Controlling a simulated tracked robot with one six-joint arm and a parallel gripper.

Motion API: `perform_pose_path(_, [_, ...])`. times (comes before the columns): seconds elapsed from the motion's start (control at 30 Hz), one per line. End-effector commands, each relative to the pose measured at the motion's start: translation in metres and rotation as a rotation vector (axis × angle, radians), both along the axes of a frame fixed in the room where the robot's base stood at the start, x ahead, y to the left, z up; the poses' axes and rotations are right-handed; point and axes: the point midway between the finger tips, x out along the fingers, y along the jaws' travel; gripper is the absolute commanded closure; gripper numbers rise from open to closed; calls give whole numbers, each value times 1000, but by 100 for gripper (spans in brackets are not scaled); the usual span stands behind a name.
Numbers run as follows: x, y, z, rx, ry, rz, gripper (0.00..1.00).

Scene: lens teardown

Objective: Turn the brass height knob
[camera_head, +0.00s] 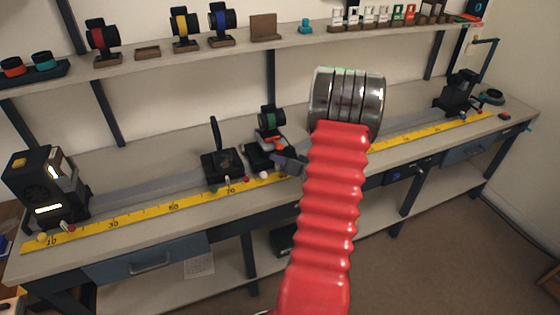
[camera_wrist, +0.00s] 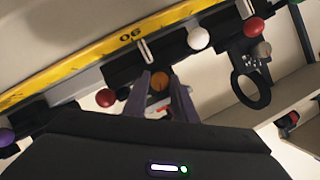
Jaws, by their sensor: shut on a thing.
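The brass height knob (camera_wrist: 160,82) shows as a round orange-brown disc in the wrist view. The two purple-grey fingers of my gripper (camera_wrist: 166,84) stand on either side of it and are shut on it. The knob sits on a dark carriage beside the yellow scale. In the head view, my gripper (camera_head: 289,162) reaches this carriage (camera_head: 262,158), which bears a green-ringed holder (camera_head: 272,117) and orange-red parts. The knob cannot be made out there, as my gripper and red arm cover that side.
A yellow ruler (camera_head: 120,213) runs along the bench front. A second dark carriage (camera_head: 222,167) stands close to the left; its black ring (camera_wrist: 250,88) shows in the wrist view. A lamp housing (camera_head: 45,188) stands far left.

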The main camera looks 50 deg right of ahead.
Motion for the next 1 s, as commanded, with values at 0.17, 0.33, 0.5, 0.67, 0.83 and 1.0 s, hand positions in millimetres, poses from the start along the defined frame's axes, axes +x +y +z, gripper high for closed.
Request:
perform_pose_path(0.17, [2, 3, -1, 1, 2, 8, 98])
perform_pose_path(0.33, [2, 3, -1, 1, 2, 6, 71])
perform_pose_path(0.5, [1, 1, -1, 1, 1, 4, 59])
perform_pose_path(0.67, [0, 0, 0, 0, 1, 1, 57])
perform_pose_path(0.83, [-2, 0, 0, -1, 1, 0, 57])
perform_pose_path(1.0, [-13, 3, 5, -2, 0, -2, 57])
